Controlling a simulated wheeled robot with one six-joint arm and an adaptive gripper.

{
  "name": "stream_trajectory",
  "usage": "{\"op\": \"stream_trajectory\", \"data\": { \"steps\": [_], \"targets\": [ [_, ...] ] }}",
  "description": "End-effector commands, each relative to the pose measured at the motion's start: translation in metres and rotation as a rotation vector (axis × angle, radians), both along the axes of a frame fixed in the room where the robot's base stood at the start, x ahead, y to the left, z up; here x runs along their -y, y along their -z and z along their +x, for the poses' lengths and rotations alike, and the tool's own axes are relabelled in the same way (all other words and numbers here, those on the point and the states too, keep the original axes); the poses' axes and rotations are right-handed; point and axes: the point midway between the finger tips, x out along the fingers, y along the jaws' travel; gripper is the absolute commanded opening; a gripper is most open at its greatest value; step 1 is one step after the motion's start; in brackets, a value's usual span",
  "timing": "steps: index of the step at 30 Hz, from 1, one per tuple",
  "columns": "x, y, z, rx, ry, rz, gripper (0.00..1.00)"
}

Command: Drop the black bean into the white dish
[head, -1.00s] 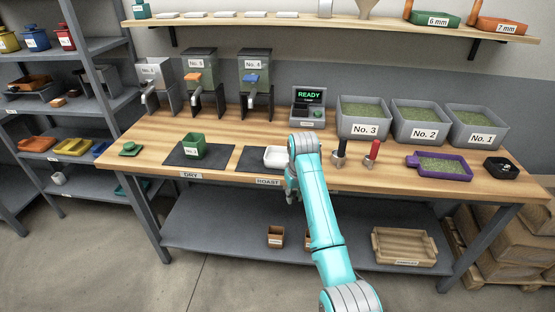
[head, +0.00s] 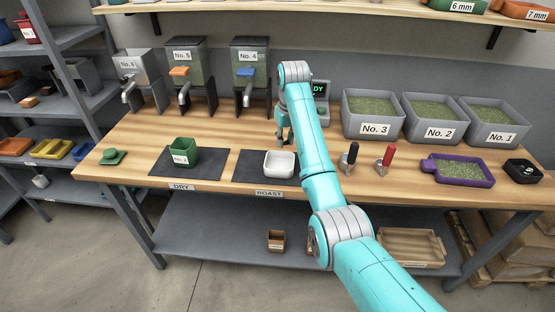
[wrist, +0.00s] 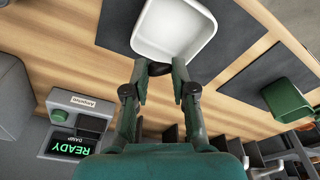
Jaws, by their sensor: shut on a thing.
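The white dish (head: 279,164) sits on the dark ROAST mat, open side up. In the wrist view the white dish (wrist: 175,28) lies just beyond my fingertips, and its inside looks empty. My gripper (head: 284,137) hangs above the table just behind the dish. In the wrist view my gripper (wrist: 160,72) is shut on a small dark thing, the black bean (wrist: 158,69), held between the fingertips close to the dish's near rim. The bean cannot be made out in the head view.
A green cup (head: 183,152) stands on the DRY mat at left. A black-handled tool (head: 349,158) and a red-handled tool (head: 384,160) stand right of my arm. The READY display (head: 320,90) is behind. A purple tray (head: 458,171) lies at right.

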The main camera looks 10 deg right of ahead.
Motion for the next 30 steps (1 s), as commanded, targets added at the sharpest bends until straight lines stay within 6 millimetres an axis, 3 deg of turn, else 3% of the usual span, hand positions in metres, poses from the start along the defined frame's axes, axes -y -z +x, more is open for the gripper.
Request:
{"op": "stream_trajectory", "data": {
  "steps": [18, 29, 30],
  "targets": [
    [0.0, 0.053, 0.0, -0.001, 0.0, 0.0, 0.16],
    [0.0, 0.059, 0.0, 0.0, 0.0, 0.0, 0.16],
    [0.0, 0.059, 0.0, 0.0, 0.0, 0.0, 0.35]
  ]
}}
